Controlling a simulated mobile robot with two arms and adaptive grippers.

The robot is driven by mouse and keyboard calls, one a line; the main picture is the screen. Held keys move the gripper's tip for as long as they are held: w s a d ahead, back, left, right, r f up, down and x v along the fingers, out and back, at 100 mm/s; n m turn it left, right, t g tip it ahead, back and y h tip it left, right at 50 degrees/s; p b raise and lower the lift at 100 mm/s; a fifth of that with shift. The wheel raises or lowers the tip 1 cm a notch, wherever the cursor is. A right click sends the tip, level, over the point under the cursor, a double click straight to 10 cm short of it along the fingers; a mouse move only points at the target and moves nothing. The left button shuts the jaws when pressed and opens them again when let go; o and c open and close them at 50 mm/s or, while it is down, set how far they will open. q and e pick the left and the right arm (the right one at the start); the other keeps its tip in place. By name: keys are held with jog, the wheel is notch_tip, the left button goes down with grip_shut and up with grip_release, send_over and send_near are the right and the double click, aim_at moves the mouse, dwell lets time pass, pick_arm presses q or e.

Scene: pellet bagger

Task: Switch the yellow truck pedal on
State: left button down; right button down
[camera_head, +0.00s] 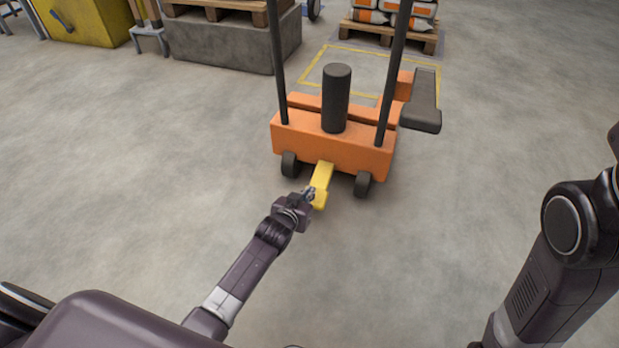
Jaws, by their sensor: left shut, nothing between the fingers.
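The yellow pedal (322,180) sticks out low from the front of the orange truck (345,149), between its two dark wheels. My left gripper (310,194) is shut and empty, right at the left side of the pedal's near end. It overlaps the pedal in the picture; I cannot tell whether they touch. The pedal's tilt is hard to judge from this angle. My right arm (545,270) shows at the right edge, but its gripper is out of view.
The truck has two dark upright posts and a black cylinder (336,98). A concrete block (225,45) and a yellow cabinet (85,22) stand at the back left. A pallet (390,37) with bags stands behind the truck. The floor around the truck's front is clear.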

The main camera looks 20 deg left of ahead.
pick_arm(q)
notch_tip(320, 180, up, 6)
jog(key=shift+r, duration=0.2)
jog(key=shift+r, duration=0.1)
dwell(0.4)
